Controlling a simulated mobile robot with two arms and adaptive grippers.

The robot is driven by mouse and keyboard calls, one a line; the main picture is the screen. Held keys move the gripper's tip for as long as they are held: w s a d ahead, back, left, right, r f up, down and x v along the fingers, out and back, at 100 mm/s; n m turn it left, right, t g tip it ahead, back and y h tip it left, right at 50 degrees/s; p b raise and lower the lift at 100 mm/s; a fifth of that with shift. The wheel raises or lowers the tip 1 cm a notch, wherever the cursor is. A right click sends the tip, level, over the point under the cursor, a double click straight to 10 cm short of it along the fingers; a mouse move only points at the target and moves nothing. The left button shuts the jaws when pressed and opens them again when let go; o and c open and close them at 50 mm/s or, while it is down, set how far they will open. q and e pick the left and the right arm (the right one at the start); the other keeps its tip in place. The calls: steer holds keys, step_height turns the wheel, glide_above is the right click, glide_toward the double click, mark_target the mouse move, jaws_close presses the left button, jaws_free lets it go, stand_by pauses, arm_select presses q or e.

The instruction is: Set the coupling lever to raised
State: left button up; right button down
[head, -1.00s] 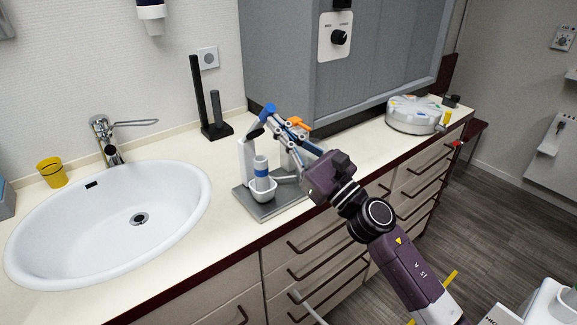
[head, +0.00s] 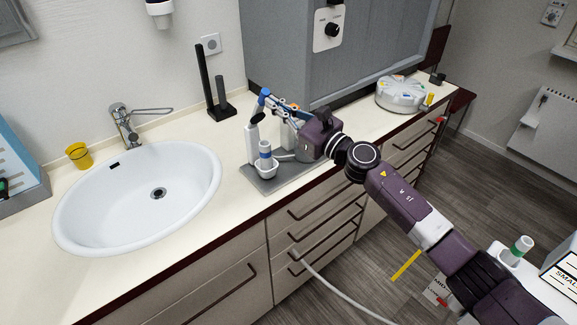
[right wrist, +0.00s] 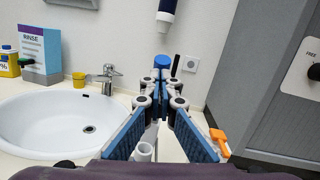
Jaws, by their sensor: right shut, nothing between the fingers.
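The device on the counter has a grey base plate (head: 262,185), a white column (head: 251,143) with a black oval on its side, and a white cup holding a blue-banded cylinder (head: 265,150). A blue rounded knob (head: 264,92) stands above it, and shows in the right wrist view (right wrist: 161,62) just beyond my fingertips. It looks like the end of the coupling lever, though its shaft is hidden. My right gripper (right wrist: 164,82) is shut and empty, its tips close to the knob; I cannot tell whether they touch. An orange part (right wrist: 219,140) lies right of the fingers. My left gripper is out of view.
A white sink (head: 140,200) with a tap lies to the left. A black stand (head: 222,108) is behind the device. A grey cabinet (head: 290,50) rises close behind my right gripper. A round white container (head: 400,95) stands further right on the counter.

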steer(key=w+a+r, duration=0.1)
steer(key=w+b, duration=0.1)
steer(key=w+a+r, duration=0.1)
steer(key=w, duration=0.1)
steer(key=shift+a+r, duration=0.3)
steer(key=shift+r, duration=0.05)
steer(key=shift+w+a+r+b, duration=0.25)
steer(key=shift+w+r+b, duration=0.15)
steer(key=shift+b, duration=0.05)
